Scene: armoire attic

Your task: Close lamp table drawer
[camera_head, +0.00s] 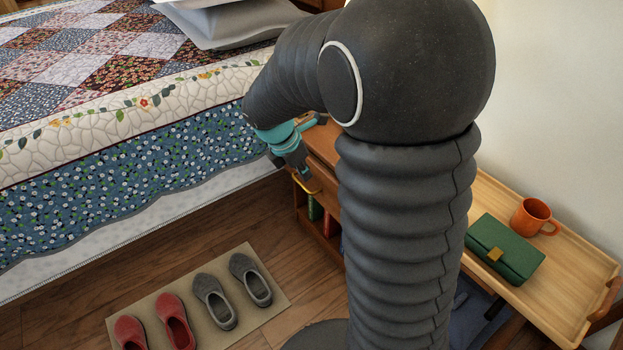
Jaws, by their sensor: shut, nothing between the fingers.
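The lamp table (327,138) is a brown wooden piece beside the bed, largely hidden behind my arm. Its drawer (325,184) shows a front with a yellow handle (304,185). How far the drawer stands out is hard to tell, as my arm covers most of it. My gripper (303,174), teal with dark fingers, is shut and empty. It points down at the drawer front, close above the handle; whether it touches is unclear.
A quilted bed (130,185) fills the left. Below the drawer is an open shelf with books (314,209). Grey and red shoes lie on a beige mat (233,258). At right, a wooden tray (568,285) bears a green purse (505,249) and orange mug (533,217).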

